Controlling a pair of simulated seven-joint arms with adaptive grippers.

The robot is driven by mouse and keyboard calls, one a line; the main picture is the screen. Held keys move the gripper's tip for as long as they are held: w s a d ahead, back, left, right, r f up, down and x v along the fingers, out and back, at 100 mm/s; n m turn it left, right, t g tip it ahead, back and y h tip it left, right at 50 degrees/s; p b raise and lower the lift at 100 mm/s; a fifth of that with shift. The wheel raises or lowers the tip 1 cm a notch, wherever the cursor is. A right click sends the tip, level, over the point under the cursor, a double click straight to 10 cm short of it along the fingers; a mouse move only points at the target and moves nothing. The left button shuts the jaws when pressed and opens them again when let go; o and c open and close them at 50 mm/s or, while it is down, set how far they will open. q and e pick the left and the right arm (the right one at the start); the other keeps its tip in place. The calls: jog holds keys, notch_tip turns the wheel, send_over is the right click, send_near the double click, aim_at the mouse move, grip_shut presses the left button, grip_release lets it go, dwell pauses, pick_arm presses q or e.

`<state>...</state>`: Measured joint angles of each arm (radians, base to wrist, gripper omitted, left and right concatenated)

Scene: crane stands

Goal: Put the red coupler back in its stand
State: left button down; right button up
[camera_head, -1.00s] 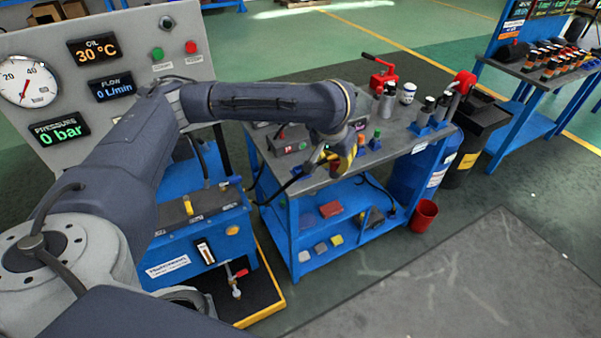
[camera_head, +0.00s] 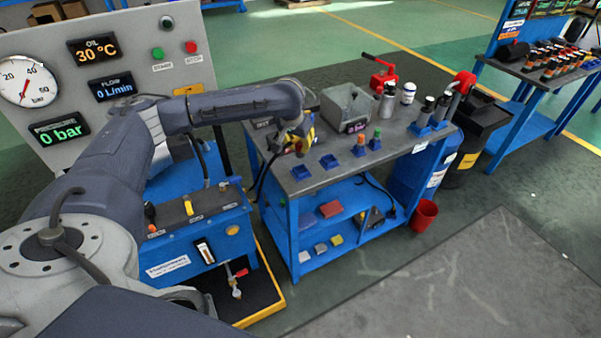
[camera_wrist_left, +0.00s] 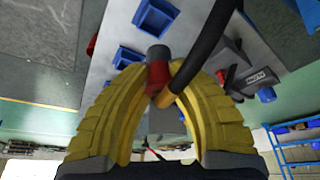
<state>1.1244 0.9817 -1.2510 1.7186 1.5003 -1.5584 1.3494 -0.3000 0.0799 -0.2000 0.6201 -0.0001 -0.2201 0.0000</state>
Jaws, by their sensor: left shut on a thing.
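The red coupler (camera_wrist_left: 157,78) with a grey end is between the yellow fingers of my left gripper (camera_wrist_left: 160,100) in the left wrist view, and the gripper is shut on it. In the head view, my left gripper (camera_head: 298,145) is over the left part of the workbench; the arm partly hides it. Two empty blue stands (camera_head: 300,172) (camera_head: 329,161) are on the bench, to the right of and nearer than the gripper. Blue stands also show in the left wrist view (camera_wrist_left: 155,17) (camera_wrist_left: 126,57), ahead of the fingers. My right gripper is out of view.
A grey bin (camera_head: 347,106) and a red hand pump (camera_head: 382,72) stand behind. A black hose (camera_wrist_left: 205,45) passes close beside the coupler.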

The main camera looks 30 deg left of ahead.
aim_at(301, 154)
pick_arm(q)
jog(key=shift+s+d+f, duration=0.1)
jog(key=shift+f, duration=1.2)
jog(key=shift+d+f, duration=0.1)
jog(key=shift+f, duration=1.15)
jog(key=shift+n+y, duration=0.3)
jog(key=shift+n, duration=0.7)
jog(key=shift+n+g+y, duration=0.4)
jog(key=shift+n, duration=0.7)
jog(key=shift+f, duration=0.25)
jog(key=shift+f, duration=1.3)
jog(key=c, duration=1.2)
grip_release()
jog(key=shift+r, duration=0.15)
